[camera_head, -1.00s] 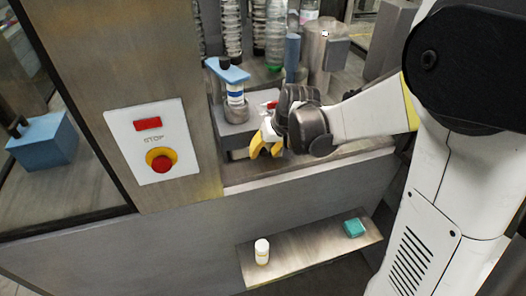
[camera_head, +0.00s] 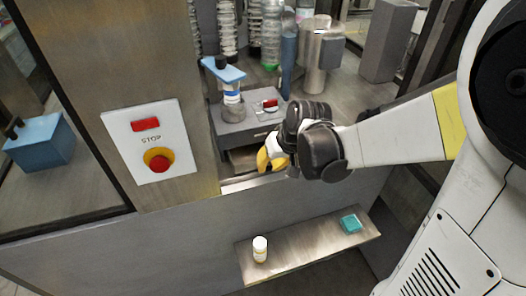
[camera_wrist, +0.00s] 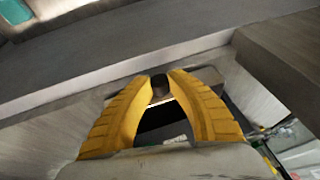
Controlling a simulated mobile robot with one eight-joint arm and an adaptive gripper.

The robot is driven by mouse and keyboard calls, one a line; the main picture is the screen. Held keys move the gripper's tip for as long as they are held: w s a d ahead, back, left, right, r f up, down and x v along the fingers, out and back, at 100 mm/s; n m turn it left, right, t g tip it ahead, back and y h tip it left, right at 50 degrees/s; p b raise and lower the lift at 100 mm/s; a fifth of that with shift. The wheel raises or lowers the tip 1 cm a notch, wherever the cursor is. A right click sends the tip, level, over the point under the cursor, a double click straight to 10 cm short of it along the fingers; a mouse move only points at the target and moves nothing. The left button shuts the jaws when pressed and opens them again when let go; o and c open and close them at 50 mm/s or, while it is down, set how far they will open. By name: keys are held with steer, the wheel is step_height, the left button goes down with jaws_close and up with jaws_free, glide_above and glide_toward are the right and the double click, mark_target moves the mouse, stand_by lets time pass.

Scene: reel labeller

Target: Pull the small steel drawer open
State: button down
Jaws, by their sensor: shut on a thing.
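The small steel drawer (camera_head: 243,159) shows in the head view as a shallow tray low in front of the grey block, partly hidden by my gripper (camera_head: 268,161). It stands out from the block, so it is at least partly open. In the wrist view, the yellow fingertips of my gripper (camera_wrist: 160,84) are closed around a small dark knob (camera_wrist: 159,88). A dark gap and a pale edge show behind the knob, between the fingers. How far the drawer is out is hard to tell.
The grey block (camera_head: 243,128) carries a blue-topped bottle holder. A sill (camera_head: 232,187) runs below the drawer. A red stop button (camera_head: 159,162) is at the left. A steel cylinder (camera_head: 316,65) stands behind.

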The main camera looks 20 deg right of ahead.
steer(key=s, duration=0.4)
steer(key=c, duration=1.2)
jaws_free()
steer(key=v, duration=1.2)
steer(key=shift+w, duration=0.1)
